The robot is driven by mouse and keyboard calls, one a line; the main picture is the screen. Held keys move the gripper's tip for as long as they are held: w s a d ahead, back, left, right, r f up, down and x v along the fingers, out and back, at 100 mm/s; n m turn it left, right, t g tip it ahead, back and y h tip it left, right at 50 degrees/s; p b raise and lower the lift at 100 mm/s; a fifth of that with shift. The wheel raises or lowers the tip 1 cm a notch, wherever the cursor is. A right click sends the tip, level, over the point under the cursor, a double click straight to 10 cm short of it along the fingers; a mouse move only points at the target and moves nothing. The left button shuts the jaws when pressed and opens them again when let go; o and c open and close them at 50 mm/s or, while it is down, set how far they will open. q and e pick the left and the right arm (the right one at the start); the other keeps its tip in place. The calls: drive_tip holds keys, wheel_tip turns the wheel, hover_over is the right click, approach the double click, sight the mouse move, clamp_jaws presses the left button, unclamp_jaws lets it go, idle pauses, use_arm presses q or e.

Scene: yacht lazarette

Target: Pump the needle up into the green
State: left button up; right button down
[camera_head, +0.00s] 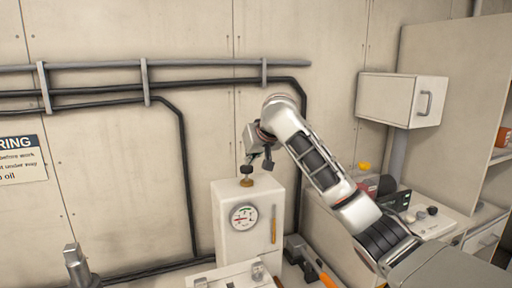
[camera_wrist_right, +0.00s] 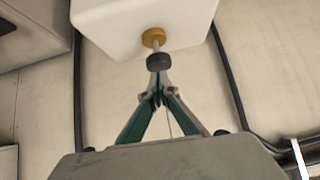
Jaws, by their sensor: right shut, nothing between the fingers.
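The white pump box (camera_head: 229,246) stands against the wall with a round gauge (camera_head: 244,217) on its front. The gauge is small in the head view; I cannot read the needle exactly against its coloured marks. A dark knob (camera_head: 247,169) on a short rod rises from a brass collar (camera_head: 246,183) on top. The wrist view also shows the knob (camera_wrist_right: 158,61), collar (camera_wrist_right: 154,38) and box (camera_wrist_right: 110,20). My right gripper (camera_head: 258,163) is shut and empty at the knob, with its fingertips (camera_wrist_right: 158,86) lined up with it. I cannot tell whether they touch. My left gripper is not in view.
An orange-handled tool (camera_head: 274,224) is on the box front. Dark pipes (camera_head: 187,170) run along the wall. A white cabinet (camera_head: 390,98) hangs at the right above a cluttered worktop (camera_head: 436,226). A grey metal post (camera_head: 76,265) stands at the lower left.

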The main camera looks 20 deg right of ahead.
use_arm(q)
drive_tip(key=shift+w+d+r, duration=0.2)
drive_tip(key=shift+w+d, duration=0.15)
use_arm(e)
drive_tip(key=v, duration=1)
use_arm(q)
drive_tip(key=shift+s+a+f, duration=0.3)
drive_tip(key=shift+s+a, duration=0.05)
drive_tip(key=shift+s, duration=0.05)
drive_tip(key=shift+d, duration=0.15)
